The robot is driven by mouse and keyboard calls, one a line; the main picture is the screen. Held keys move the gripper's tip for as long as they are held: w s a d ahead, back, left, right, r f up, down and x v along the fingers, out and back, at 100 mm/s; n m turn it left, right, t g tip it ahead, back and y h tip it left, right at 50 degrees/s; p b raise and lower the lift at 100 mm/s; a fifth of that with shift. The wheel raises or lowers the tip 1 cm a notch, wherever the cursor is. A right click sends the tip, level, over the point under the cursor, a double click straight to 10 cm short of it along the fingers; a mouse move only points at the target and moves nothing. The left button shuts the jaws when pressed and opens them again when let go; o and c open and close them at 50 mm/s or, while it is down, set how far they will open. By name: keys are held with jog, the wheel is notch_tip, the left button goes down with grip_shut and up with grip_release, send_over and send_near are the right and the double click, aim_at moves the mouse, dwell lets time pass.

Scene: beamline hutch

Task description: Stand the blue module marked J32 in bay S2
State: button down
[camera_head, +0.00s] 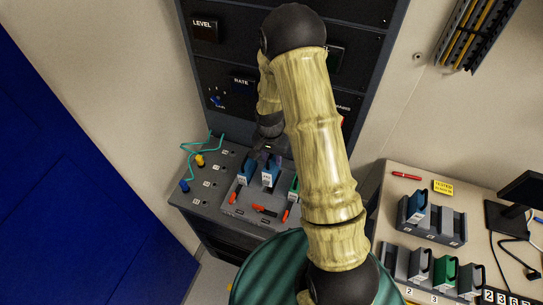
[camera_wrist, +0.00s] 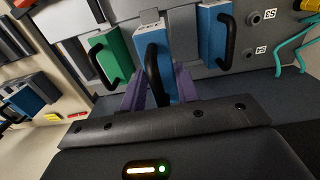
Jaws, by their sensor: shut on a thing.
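My gripper (camera_wrist: 160,88) has purple fingers shut on the black handle of a blue module (camera_wrist: 151,38). In the head view this blue module (camera_head: 270,174) stands upright in or just over the middle of the grey bay unit, with my gripper (camera_head: 268,157) above it. Its white label is too small to read, so I cannot tell if it says J32 or if it is fully seated. A second blue module (camera_head: 245,171) stands to its left and a green module (camera_head: 294,187) to its right. The wrist view shows these neighbours reversed. The bay labels are unreadable.
Red levers (camera_head: 265,210) lie along the front of the bay unit. A teal cable (camera_head: 190,148) and yellow and blue plugs are at left. The right table (camera_head: 385,222) carries a rack with a blue module (camera_head: 417,206) and another rack with several modules. A dark panel rises behind.

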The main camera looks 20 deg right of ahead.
jog(key=shift+f+b, duration=1.7)
jog(key=shift+f, duration=1.15)
jog(key=shift+a, duration=0.1)
jog(key=shift+f+b, duration=0.5)
jog(key=shift+b, duration=0.05)
dwell(0.3)
jog(key=c, duration=0.9)
grip_release()
jog(key=shift+c, duration=0.2)
